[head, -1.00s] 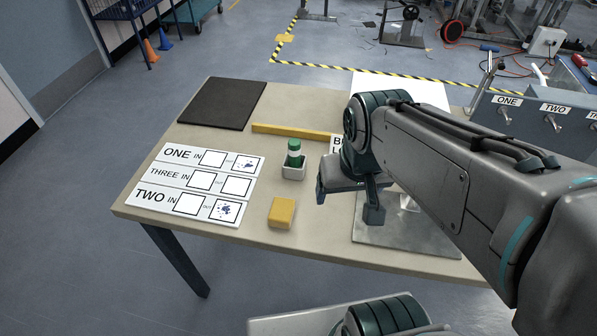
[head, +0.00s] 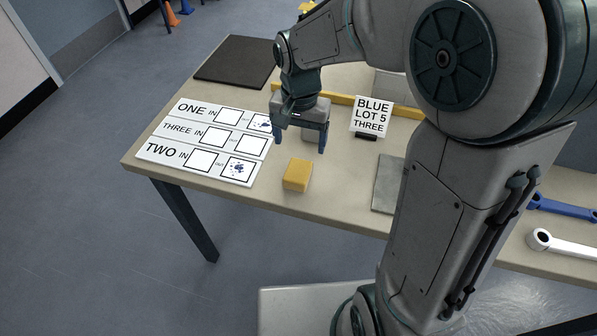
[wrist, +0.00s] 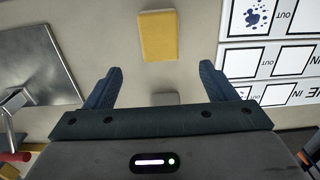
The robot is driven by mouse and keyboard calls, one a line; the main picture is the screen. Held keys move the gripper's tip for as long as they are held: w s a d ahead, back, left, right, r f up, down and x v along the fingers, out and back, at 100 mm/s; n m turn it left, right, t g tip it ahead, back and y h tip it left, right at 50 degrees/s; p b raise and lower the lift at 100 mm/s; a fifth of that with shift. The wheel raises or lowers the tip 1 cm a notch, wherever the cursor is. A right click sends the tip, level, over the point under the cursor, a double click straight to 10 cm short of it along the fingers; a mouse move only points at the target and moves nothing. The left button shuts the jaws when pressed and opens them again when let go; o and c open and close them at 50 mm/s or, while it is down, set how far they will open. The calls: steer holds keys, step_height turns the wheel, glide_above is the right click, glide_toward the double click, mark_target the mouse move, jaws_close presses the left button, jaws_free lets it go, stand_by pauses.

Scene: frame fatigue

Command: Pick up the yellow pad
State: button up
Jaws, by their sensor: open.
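The yellow pad (head: 297,174) lies flat on the bare table near its front edge, right of the white card. It also shows in the wrist view (wrist: 157,36), ahead of the fingertips and roughly between their lines. My gripper (head: 300,143) is open and empty, with its fingers pointing down. It is apart from the pad, above and behind it in the head view. In the wrist view the two blue fingers (wrist: 161,78) are spread wide.
The card (head: 154,156) with ONE, THREE, TWO rows lies to the left. A sign (head: 371,116) reading BLUE LOT 5 THREE stands right of my gripper. A metal plate (head: 387,184) lies to the right. A yellow bar (head: 343,99) and dark mat (head: 235,61) lie behind.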

glide_above(299, 168)
steer(key=f, duration=0.4)
steer(key=shift+w+f, duration=0.3)
steer(key=f, duration=0.5)
steer(key=shift+s+f, duration=0.15)
steer(key=shift+s, duration=0.2)
steer(key=c, duration=1.1)
